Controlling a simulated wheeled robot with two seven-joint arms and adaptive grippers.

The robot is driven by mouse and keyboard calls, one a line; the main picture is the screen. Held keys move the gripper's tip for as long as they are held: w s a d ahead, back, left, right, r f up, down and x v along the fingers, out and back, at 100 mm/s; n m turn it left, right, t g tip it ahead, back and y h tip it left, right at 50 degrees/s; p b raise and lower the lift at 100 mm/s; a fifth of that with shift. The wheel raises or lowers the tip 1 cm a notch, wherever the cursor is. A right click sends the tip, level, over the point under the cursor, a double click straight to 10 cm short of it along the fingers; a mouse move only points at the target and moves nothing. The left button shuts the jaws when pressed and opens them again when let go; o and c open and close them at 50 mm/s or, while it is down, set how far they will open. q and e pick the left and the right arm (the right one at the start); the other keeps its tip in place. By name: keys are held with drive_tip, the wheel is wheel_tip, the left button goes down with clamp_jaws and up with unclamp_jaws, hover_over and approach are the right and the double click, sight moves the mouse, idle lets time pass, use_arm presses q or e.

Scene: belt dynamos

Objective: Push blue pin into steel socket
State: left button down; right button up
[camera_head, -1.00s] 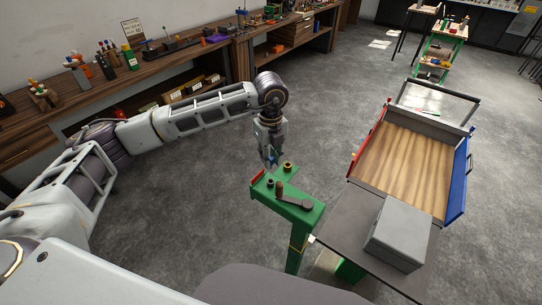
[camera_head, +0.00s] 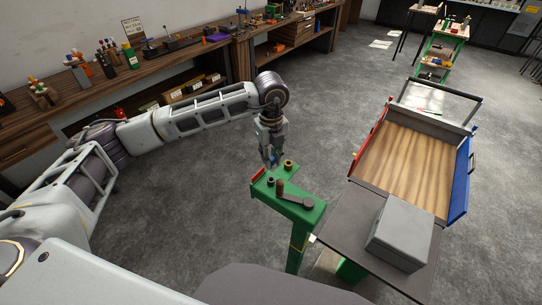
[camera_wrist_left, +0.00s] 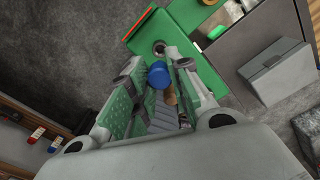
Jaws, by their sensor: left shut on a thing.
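My left gripper (camera_head: 271,160) points down over the far end of the green stand (camera_head: 307,216). It is shut on the blue pin (camera_wrist_left: 157,74), whose round blue end shows between the fingers in the left wrist view. A grey-rimmed round socket (camera_wrist_left: 159,47) sits in the stand's top, close to the pin; in the head view a dark ring (camera_head: 270,181) stands near the red block. A brownish ring (camera_head: 288,164) stands to the right of the fingertips. Whether the pin's lower end touches a socket is hidden. My right gripper is not in view.
A red block (camera_head: 257,174) sits at the stand's left edge and a crank lever (camera_head: 293,200) lies on its top. A grey box (camera_head: 401,233) and a wooden-bottomed tray (camera_head: 405,170) are to the right.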

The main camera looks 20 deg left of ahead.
use_arm(q)
drive_tip(key=shift+f+b, duration=0.9)
drive_tip(key=shift+f, duration=0.55)
drive_tip(key=shift+f+b, duration=0.5)
drive_tip(key=shift+f, duration=0.45)
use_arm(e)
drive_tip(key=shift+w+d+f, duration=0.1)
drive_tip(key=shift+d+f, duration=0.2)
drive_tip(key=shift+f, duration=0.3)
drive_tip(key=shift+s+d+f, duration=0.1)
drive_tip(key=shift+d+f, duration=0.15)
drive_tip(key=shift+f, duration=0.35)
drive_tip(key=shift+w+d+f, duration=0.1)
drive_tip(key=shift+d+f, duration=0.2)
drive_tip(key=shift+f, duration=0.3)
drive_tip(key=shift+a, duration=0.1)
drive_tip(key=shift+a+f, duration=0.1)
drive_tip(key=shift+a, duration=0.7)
use_arm(q)
drive_tip(key=shift+b, duration=0.3)
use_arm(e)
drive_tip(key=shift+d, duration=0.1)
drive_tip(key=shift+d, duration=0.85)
